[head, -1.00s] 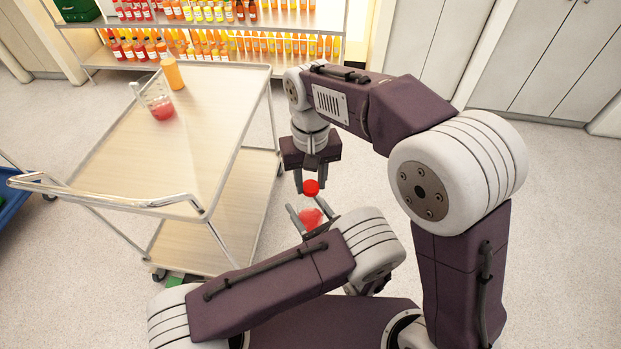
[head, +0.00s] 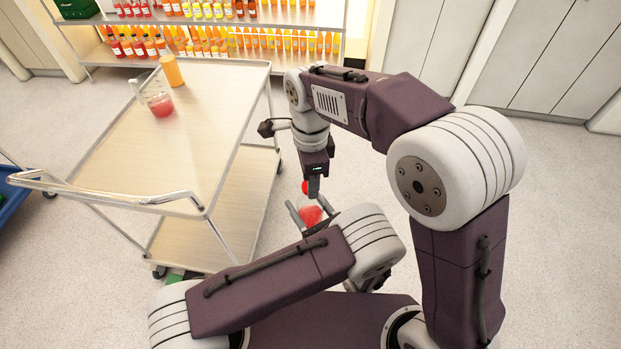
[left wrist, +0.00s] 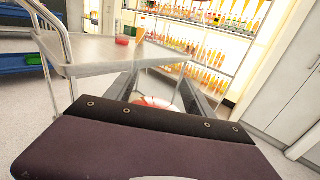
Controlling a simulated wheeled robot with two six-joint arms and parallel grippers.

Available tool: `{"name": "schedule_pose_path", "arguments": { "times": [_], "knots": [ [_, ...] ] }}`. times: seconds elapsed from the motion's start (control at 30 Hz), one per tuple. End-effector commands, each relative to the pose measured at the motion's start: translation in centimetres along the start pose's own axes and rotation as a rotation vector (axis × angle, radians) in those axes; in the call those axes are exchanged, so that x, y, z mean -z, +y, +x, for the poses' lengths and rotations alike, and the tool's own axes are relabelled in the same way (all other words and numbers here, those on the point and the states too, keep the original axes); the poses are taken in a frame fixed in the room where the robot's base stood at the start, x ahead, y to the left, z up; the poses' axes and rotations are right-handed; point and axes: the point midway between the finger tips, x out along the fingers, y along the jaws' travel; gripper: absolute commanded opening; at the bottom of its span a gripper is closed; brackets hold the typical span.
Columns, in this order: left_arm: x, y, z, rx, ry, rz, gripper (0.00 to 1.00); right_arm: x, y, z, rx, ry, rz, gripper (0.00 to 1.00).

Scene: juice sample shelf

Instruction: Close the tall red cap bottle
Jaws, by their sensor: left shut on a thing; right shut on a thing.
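My right gripper (head: 312,190) points straight down and is shut on the red cap (head: 305,187), which is partly hidden behind a finger. Just below it is the bottle (head: 311,215) with red content. My left gripper (head: 311,211) is shut around the bottle, one finger on each side, beside the cart and off its top. In the left wrist view, the bottle (left wrist: 153,101) shows between the left fingers as a pale and red shape, largely hidden by the gripper body. I cannot tell whether the cap sits on the bottle's neck.
A wheeled cart (head: 200,130) with a mostly bare top stands at left. A shelf (head: 210,62) of juice bottles is behind. Open floor lies to the right.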

Motion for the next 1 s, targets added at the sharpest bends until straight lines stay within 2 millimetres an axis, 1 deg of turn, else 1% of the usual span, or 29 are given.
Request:
{"name": "schedule_pose_path", "arguments": {
  "times": [0.03,0.1,0.2,0.3,0.43,0.7,0.73,0.8,1.0],
  "knots": [
    [-0.01,0.0,-0.01,0.0,0.0,0.0,0.0,-0.01,-0.04,-0.05,0.002,-0.001,0.153,0.0],
    [-0.01,0.0,-0.01,0.0,0.0,0.0,0.0,-0.01,-0.04,-0.04,0.002,-0.001,0.38,0.0],
    [-0.01,0.0,-0.01,0.0,0.0,0.0,0.0,-0.02,-0.03,-0.03,0.002,-0.002,0.647,0.0],
    [-0.01,0.01,-0.01,0.0,0.0,0.0,0.0,-0.02,-0.04,-0.03,0.002,-0.002,0.828,0.0],
    [0.0,0.01,-0.01,0.0,0.0,0.0,0.0,-0.03,-0.04,-0.03,0.003,-0.003,0.931,0.0],
    [0.0,0.02,-0.01,0.0,0.0,0.0,0.0,-0.03,-0.06,-0.04,0.003,-0.003,0.941,0.0],
    [0.0,0.02,-0.01,0.0,0.0,0.0,0.0,-0.02,-0.07,-0.04,0.003,-0.003,0.941,0.4],
    [0.0,0.01,-0.01,0.0,0.0,0.0,0.0,-0.02,-0.06,-0.04,0.003,-0.003,0.94,0.57],
    [-0.02,0.01,-0.01,0.0,-0.001,0.0,0.0,-0.02,-0.02,0.0,0.002,-0.002,0.94,0.57]
  ]
}}
